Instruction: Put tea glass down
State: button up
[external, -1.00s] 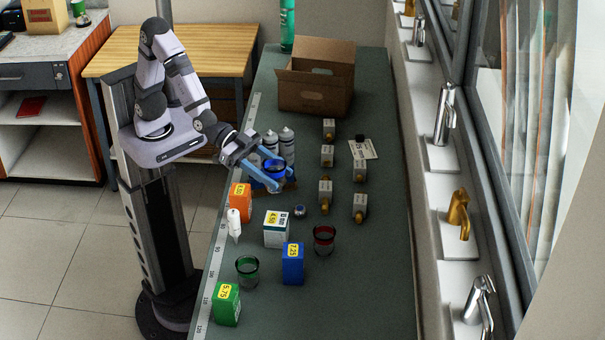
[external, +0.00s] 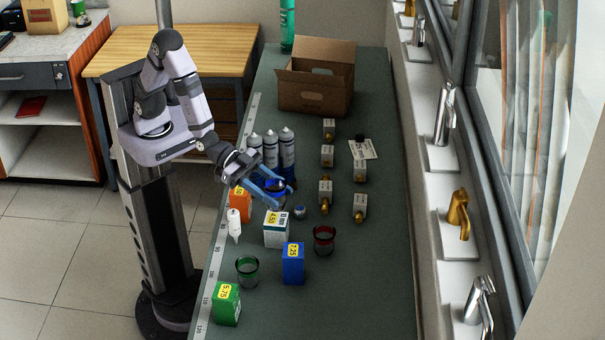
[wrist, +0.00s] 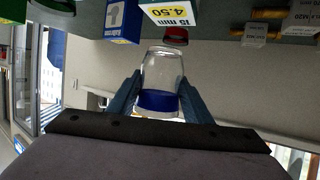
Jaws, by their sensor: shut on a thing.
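The tea glass (external: 275,188) is clear with a blue band and sits between the blue fingers of my gripper (external: 268,190). In the wrist view the glass (wrist: 161,72) is gripped on both sides by the fingers of my gripper (wrist: 160,84), with its blue band (wrist: 158,101) towards the palm. That view looks upside down. In the external view the glass is over the left part of the green bench, behind the white 4.50 box. Whether its base touches the bench cannot be told, as fingers and boxes partly hide it.
An orange box (external: 240,205), white 4.50 box (external: 276,230) and white tube (external: 234,226) stand close in front. Spray canisters (external: 271,150) stand just behind. A red glass (external: 324,240), green glass (external: 247,270) and blue box (external: 293,264) are nearer the camera. The bench's right strip (external: 385,250) is clear.

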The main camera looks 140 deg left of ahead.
jog(key=shift+f+p, duration=0.35)
jog(key=shift+f, duration=1.7)
jog(key=shift+f, duration=0.2)
jog(key=o, duration=1.1)
jog(key=shift+r, duration=0.1)
